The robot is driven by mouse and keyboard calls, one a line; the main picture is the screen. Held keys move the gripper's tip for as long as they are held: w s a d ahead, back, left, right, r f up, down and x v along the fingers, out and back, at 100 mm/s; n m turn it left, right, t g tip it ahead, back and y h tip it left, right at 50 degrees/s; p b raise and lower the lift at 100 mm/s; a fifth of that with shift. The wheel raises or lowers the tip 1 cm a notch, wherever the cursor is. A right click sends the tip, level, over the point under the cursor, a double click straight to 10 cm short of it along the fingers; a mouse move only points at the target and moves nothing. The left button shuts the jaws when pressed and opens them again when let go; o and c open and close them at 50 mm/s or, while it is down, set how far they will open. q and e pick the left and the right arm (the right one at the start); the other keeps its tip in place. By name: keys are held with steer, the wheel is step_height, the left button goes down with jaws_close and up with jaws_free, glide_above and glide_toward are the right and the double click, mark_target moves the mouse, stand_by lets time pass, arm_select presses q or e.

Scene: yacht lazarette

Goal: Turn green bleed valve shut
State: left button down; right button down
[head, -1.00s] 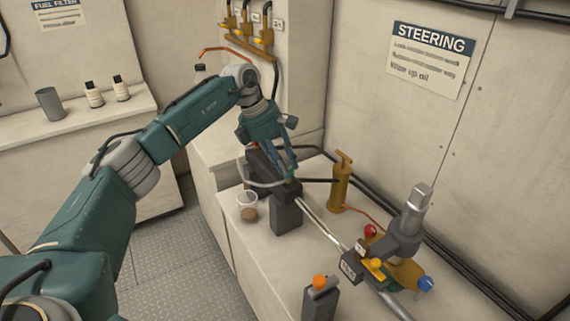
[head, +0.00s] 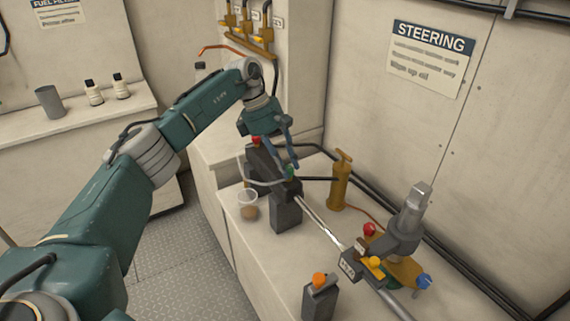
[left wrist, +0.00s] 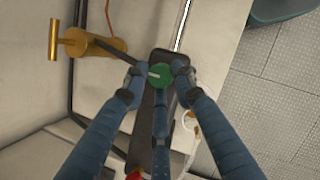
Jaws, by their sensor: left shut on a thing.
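The green bleed valve (left wrist: 160,75) is a round green knob with a pale bar mark, on the dark cylinder block in the left wrist view. My left gripper (left wrist: 156,78) has its fingers on both sides of the green knob and is shut on it. In the head view the left gripper (head: 289,168) reaches down to the dark block (head: 285,208), and a bit of the green valve (head: 290,172) shows by the fingertips. A red knob (head: 256,140) sits at the far end of the block. My right gripper is not in view.
A clear cup with brown fluid (head: 248,207) stands beside the block, with a hose near it. A brass pump (head: 341,182) stands behind. A steel rod runs to a bracket with red, yellow and blue knobs (head: 424,282). An orange-topped post (head: 319,298) stands in front.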

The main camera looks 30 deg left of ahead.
arm_select(q)
steer(key=shift+w+d+r, duration=0.15)
steer(key=shift+d+r, duration=0.05)
steer(key=shift+r, duration=0.1)
steer(key=c, duration=1.5)
jaws_free()
steer(key=shift+o, duration=0.2)
steer(key=shift+d, duration=0.15)
steer(key=shift+f, duration=0.1)
steer(key=shift+a+r, duration=0.35)
steer(key=v, duration=1.1)
steer(key=shift+d+r, duration=0.2)
steer(key=shift+f, duration=0.1)
